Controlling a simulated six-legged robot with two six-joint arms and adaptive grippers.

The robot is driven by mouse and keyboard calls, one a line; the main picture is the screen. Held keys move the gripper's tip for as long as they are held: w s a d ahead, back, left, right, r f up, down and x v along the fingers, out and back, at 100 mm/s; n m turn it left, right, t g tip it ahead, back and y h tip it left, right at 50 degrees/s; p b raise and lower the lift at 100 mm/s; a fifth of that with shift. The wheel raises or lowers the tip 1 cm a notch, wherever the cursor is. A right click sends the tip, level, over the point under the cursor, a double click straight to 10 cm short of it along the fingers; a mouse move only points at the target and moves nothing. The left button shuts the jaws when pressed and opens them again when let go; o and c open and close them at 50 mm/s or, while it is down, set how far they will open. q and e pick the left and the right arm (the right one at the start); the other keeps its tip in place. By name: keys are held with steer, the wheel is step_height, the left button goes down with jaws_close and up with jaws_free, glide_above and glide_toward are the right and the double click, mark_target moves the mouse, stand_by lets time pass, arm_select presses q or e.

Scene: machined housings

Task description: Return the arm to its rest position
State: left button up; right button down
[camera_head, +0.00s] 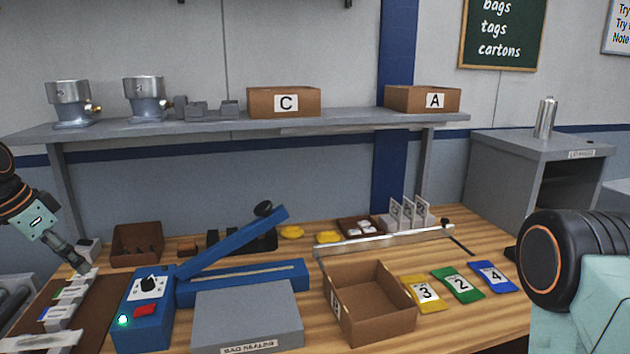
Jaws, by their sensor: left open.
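My left arm comes in from the left edge, and its gripper (82,266) points down and to the right. It is open, above a brown board with small white labelled pieces (62,312). I cannot tell whether the fingertips touch the nearest piece, and nothing is clearly held between them. My right arm fills the lower right corner with a large dark joint. Its gripper is out of view.
A blue bag sealer (150,310) with a raised arm stands close right of my left gripper. An open carton (372,310) and numbered packets (458,284) lie on the wooden table. A shelf (330,122) with boxes C and A spans behind. A grey cabinet (500,180) stands right.

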arm_select(q)
steer(key=w+d+f, duration=0.1)
steer(key=d+f, duration=0.7)
steer(key=f, duration=0.1)
steer(key=s+d+f+n+g, duration=0.1)
steer(key=s+d+f, duration=0.3)
steer(key=d+f, duration=0.25)
steer(key=s+d+f+n+g, duration=0.1)
steer(key=s+d+f, duration=0.4)
steer(key=f, duration=0.3)
steer(key=s+d+f+n+g, duration=0.1)
steer(key=s+d+f, duration=0.25)
steer(key=s, duration=0.25)
steer(key=s+d+f+n, duration=0.1)
steer(key=s+d+f, duration=0.1)
steer(key=s+f, duration=0.3)
steer(key=s+d+n+g+y, duration=0.1)
steer(key=s+n+y, duration=0.1)
steer(key=s, duration=1.5)
step_height(320, 180, down, 15)
steer(key=b, duration=1.5)
steer(key=shift+w+d+f, duration=0.15)
steer(key=shift+w+f, duration=0.05)
steer(key=shift+w, duration=0.2)
arm_select(e)
step_height(320, 180, down, 15)
steer(key=shift+w, duration=0.4)
